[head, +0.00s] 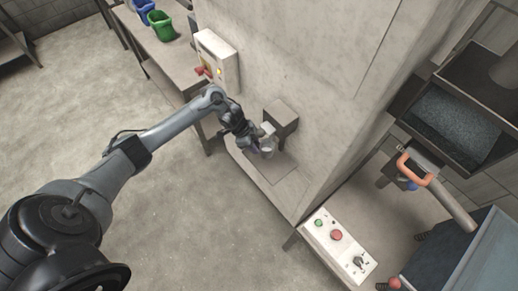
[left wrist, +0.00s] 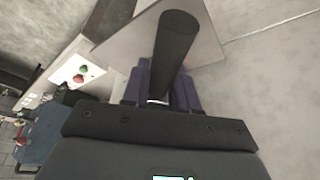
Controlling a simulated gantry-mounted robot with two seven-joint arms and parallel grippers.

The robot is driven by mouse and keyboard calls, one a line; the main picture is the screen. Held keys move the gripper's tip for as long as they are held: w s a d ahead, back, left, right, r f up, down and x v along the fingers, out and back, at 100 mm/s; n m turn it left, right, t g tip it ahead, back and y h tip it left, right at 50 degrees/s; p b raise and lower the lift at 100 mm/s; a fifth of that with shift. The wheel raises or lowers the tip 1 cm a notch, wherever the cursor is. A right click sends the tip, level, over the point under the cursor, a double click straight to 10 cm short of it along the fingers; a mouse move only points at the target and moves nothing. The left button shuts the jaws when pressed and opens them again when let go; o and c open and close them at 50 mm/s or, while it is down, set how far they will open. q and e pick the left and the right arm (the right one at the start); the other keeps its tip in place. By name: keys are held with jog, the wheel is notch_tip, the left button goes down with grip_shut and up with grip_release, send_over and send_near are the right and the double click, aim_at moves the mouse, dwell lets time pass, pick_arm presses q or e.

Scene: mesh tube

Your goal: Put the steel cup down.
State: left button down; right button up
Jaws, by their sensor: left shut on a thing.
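My left gripper (head: 257,143) is shut on the steel cup (head: 268,147), a small pale grey shape at the end of my left arm in the head view. The cup is in front of a grey block on the wall, above a pale ledge (head: 277,180). I cannot tell whether it touches the ledge. In the left wrist view the purple fingers (left wrist: 160,88) show, with a small bright rim (left wrist: 157,101) between them. A dark cylinder (left wrist: 173,55) stands out beyond the fingers; I cannot tell what it is. My right gripper is not in view.
The grey block (head: 281,120) stands out from the wall close behind the cup. A switch box (head: 215,60) is on the wall at the upper left. A button panel (head: 338,245) is at the lower right. Green (head: 161,25) and blue (head: 143,8) buckets are on a bench.

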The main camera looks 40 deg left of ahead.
pick_arm(q)
jog(key=shift+w+d, duration=0.3)
jog(key=shift+w+d+r, duration=0.1)
jog(key=shift+w+d, duration=0.2)
jog(key=shift+d, duration=0.1)
jog(key=shift+f, duration=1.85)
jog(key=c, duration=0.9)
grip_release()
jog(key=shift+o, duration=0.2)
jog(key=shift+a+r, duration=0.1)
jog(key=p+v, duration=0.1)
jog(key=v, duration=1)
jog(key=shift+s+r, duration=0.15)
jog(key=shift+r, duration=0.25)
